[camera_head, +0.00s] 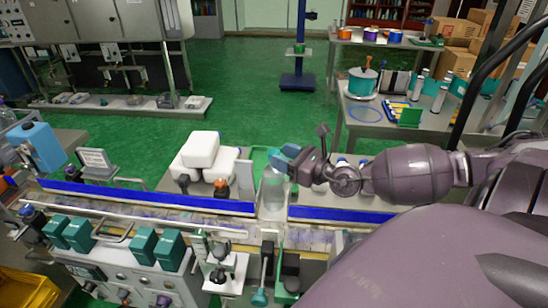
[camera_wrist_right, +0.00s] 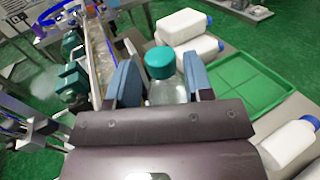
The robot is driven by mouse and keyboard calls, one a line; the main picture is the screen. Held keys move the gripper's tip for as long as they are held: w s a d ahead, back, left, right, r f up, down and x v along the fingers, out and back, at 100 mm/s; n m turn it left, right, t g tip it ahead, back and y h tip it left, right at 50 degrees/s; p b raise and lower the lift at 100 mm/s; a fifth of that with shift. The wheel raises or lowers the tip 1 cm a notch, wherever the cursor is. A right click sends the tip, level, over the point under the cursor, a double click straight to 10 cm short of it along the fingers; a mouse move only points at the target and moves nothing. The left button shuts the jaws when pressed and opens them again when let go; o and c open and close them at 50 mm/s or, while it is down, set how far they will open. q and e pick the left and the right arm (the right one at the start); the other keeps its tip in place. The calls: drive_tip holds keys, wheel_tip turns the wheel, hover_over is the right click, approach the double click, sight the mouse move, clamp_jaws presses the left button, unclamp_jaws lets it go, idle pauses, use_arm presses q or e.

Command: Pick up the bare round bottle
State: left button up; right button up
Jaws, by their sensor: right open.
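The bare round bottle (camera_head: 271,193) is clear and has no label. In the head view it stands upright at a gap in the blue conveyor rail, its top partly hidden by my right gripper (camera_head: 282,160). In the right wrist view the bottle (camera_wrist_right: 166,92) shows its teal cap (camera_wrist_right: 160,62). My right gripper (camera_wrist_right: 162,80) is open there, with one blue-padded finger on each side of the bottle. I cannot tell whether either pad touches it. My left gripper is not in view.
White bottles (camera_head: 200,148) lie stacked behind the rail (camera_head: 150,196). A green tray (camera_wrist_right: 245,85) lies close by, and another white bottle (camera_wrist_right: 288,145) lies near it. The conveyor machine with teal boxes (camera_head: 142,246) stands in front. A side table (camera_head: 365,120) is at the right.

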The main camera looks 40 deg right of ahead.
sight(269, 151)
drive_tip(key=shift+f+p+x, duration=0.2)
drive_tip(key=shift+p+x, duration=0.35)
drive_tip(key=shift+x, duration=1.95)
clamp_jaws()
drive_tip(key=shift+r, duration=0.1)
